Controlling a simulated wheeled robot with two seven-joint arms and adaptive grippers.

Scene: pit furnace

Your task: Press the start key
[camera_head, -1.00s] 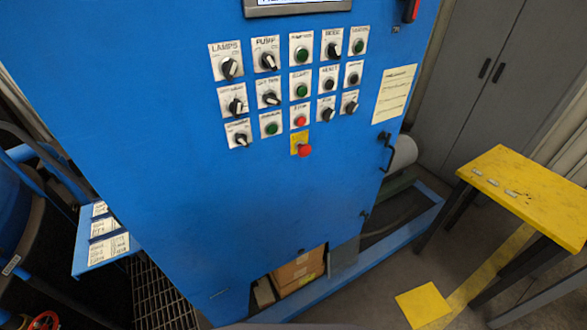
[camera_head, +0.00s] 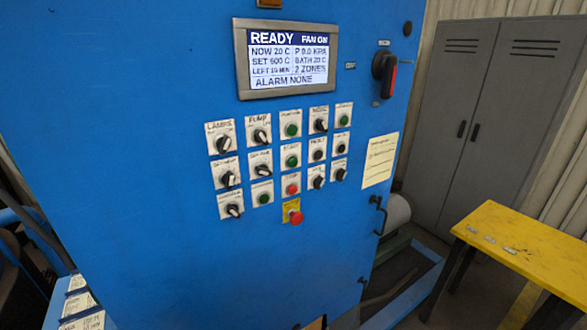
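The blue control cabinet (camera_head: 150,130) fills the middle of the head view. Its panel has rows of keys and knobs on white plates. The start key (camera_head: 293,161) looks to be the green button in the middle column, second row; its small label is blurred. A green button (camera_head: 292,130) sits above it and a red button (camera_head: 292,189) below it. A red mushroom button (camera_head: 296,217) on a yellow plate is lowest. The screen (camera_head: 287,58) above reads READY, FAN ON and ALARM NONE. Neither of my grippers shows in the view.
A red-handled switch (camera_head: 385,75) is at the cabinet's upper right. A yellow table (camera_head: 530,245) stands at the lower right, before grey lockers (camera_head: 450,110). Labelled cards (camera_head: 80,305) lie at the lower left. The space in front of the panel looks clear.

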